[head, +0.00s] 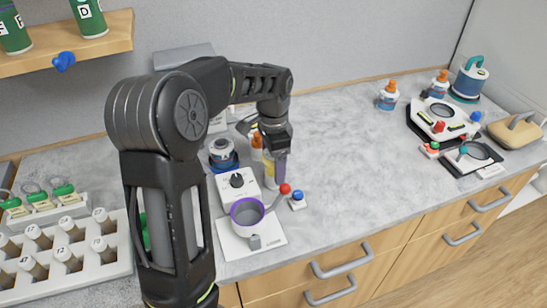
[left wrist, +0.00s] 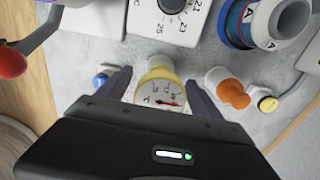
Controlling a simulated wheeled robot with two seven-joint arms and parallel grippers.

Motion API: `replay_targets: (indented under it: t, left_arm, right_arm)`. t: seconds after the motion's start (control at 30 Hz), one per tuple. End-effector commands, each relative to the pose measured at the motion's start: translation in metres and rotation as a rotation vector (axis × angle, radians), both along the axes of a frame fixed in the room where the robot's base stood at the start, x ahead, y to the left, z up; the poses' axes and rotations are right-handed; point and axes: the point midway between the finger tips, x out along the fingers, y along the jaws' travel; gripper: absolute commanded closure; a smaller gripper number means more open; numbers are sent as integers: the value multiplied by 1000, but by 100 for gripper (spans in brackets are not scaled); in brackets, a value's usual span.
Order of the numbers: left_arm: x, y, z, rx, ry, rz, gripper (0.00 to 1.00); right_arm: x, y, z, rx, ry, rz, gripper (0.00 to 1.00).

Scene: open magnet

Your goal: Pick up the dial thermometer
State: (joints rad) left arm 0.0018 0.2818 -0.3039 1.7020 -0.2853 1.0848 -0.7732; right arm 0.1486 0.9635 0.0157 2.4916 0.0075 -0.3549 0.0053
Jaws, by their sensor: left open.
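The dial thermometer (left wrist: 160,92) has a white face with a red needle and a yellowish top, and stands on the grey counter. In the left wrist view it is between the two fingers of my open left gripper (left wrist: 158,84); its lower part is hidden by the gripper body. In the head view my left gripper (head: 277,160) points down over the thermometer (head: 269,180), of which only a sliver shows beside a finger. I cannot tell whether either finger touches it. My right gripper is not in view.
Close by are a white dial box (head: 236,187), a purple-rimmed cup (head: 246,214) with a red-knobbed lever, a small blue-topped block (head: 298,200) and an orange-capped bottle (left wrist: 232,92). A white rack (head: 70,262) stands at left. The counter's middle right is clear.

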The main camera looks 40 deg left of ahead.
Motion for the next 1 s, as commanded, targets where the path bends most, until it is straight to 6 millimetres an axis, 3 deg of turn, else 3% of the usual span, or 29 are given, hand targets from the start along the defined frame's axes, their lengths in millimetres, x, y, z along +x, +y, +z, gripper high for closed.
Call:
replay_targets:
  t: [0.33,1.0]
  left_arm:
    - [0,0,0,-1,-1,0,25]
    - [0,0,0,0,0,0,80]
  right_arm:
    - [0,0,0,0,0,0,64]
    - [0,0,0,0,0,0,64]
